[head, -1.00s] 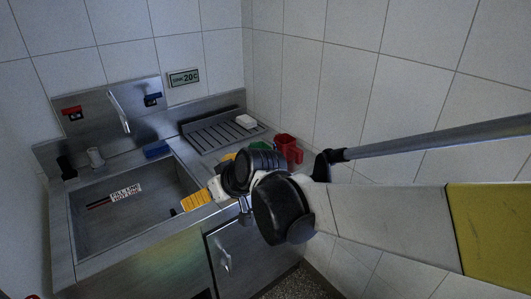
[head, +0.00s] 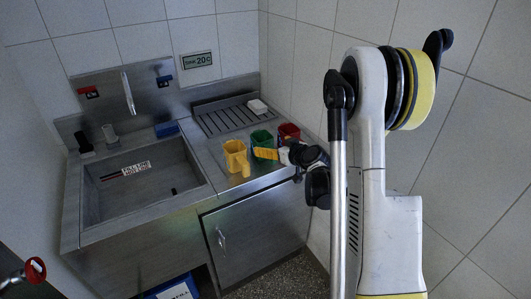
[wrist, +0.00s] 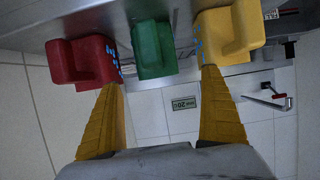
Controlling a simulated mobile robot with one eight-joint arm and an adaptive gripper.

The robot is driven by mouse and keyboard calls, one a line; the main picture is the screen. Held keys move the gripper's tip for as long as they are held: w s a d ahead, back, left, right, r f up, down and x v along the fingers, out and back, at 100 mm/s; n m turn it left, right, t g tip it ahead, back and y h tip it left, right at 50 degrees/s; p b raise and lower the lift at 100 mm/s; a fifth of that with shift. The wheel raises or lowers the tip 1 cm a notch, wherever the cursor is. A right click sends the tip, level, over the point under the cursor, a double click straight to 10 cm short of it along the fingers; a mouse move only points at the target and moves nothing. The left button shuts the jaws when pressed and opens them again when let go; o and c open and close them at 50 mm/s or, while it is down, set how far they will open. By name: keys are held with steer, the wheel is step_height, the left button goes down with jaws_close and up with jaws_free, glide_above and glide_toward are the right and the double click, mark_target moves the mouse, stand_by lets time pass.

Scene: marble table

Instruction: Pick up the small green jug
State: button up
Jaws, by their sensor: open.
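The small green jug (head: 262,138) stands on the steel counter between a yellow jug (head: 235,157) and a red jug (head: 289,132). In the wrist view, which looks upside down, the green jug (wrist: 153,48) is in the middle, straight ahead of the gap between my fingers. My gripper (wrist: 162,80) is open and empty, with its yellow fingers spread. The left fingertip is close to the red jug (wrist: 82,60) and the right one close to the yellow jug (wrist: 230,35); contact cannot be told. In the head view my gripper (head: 267,153) is at the counter's front side, partly covering the green jug's lower part.
The sink basin (head: 140,195) lies left of the jugs. Behind them are a ridged drainer (head: 222,118) and a white block (head: 257,106). A blue sponge (head: 166,129), grey cup (head: 109,134) and black bottle (head: 84,144) stand by the sink. A tiled wall is close on the right.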

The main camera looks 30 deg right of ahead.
mark_target(267, 142)
steer(key=b+x, duration=0.2)
steer(key=x, duration=0.5)
steer(key=shift+w+d+r, duration=0.1)
steer(key=shift+w+d, duration=0.1)
steer(key=shift+w, duration=0.05)
steer(key=c, duration=1.4)
